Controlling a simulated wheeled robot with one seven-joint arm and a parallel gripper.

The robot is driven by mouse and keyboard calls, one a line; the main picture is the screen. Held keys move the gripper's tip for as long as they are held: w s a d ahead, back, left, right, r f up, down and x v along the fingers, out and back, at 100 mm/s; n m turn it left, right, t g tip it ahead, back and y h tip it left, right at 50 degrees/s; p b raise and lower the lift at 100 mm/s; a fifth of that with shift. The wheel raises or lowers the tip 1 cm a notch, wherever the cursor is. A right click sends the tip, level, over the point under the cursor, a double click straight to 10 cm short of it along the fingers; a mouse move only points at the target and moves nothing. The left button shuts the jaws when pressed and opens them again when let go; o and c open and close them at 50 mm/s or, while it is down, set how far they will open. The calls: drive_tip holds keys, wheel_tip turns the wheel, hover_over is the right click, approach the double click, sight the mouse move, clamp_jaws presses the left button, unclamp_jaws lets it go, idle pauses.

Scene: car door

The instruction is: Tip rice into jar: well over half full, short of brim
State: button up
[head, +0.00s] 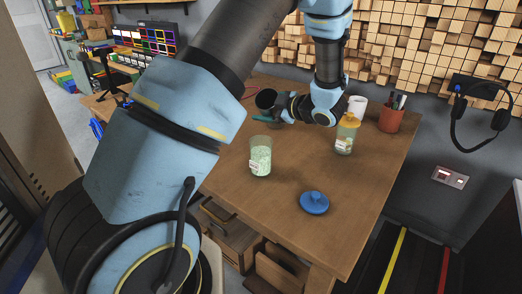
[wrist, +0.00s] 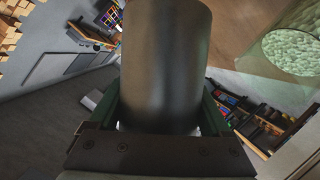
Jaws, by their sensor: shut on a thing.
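A clear open jar (head: 260,170) stands upright on the table, with a pale label low on its left side. Pale greenish rice (head: 261,154) fills it to what looks like over half, with clear glass above. The jar's rice surface (wrist: 292,52) shows at the upper right in the wrist view. My gripper (head: 270,117) is shut on a dark cylindrical cup (wrist: 165,65), which is tilted over above the table, behind the jar and apart from it. The dark cup's end (head: 266,98) faces left in the head view. Its inside is hidden, and I see no rice falling.
A blue knobbed lid (head: 314,203) lies at the table's front right. Bare wooden table (head: 290,170) lies between the open jar and the lid.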

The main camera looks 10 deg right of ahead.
drive_tip(key=shift+r+m+g+y+p, duration=0.3)
drive_tip(key=shift+r+m+g+p, duration=0.6)
drive_tip(key=shift+p, duration=2.45)
drive_tip(key=shift+f+m+p, duration=0.25)
drive_tip(key=shift+m+p, duration=0.05)
drive_tip(key=shift+m, duration=0.1)
drive_tip(key=r+m+p, duration=0.1)
drive_tip(key=p, duration=0.3)
drive_tip(key=shift+g+y, duration=0.3)
drive_tip(key=shift+r+m+p, duration=0.15)
drive_tip(key=shift+m+p, duration=0.35)
drive_tip(key=shift+p, duration=0.45)
drive_tip(key=shift+m+g+y+p, duration=0.4)
drive_tip(key=shift+p, duration=0.05)
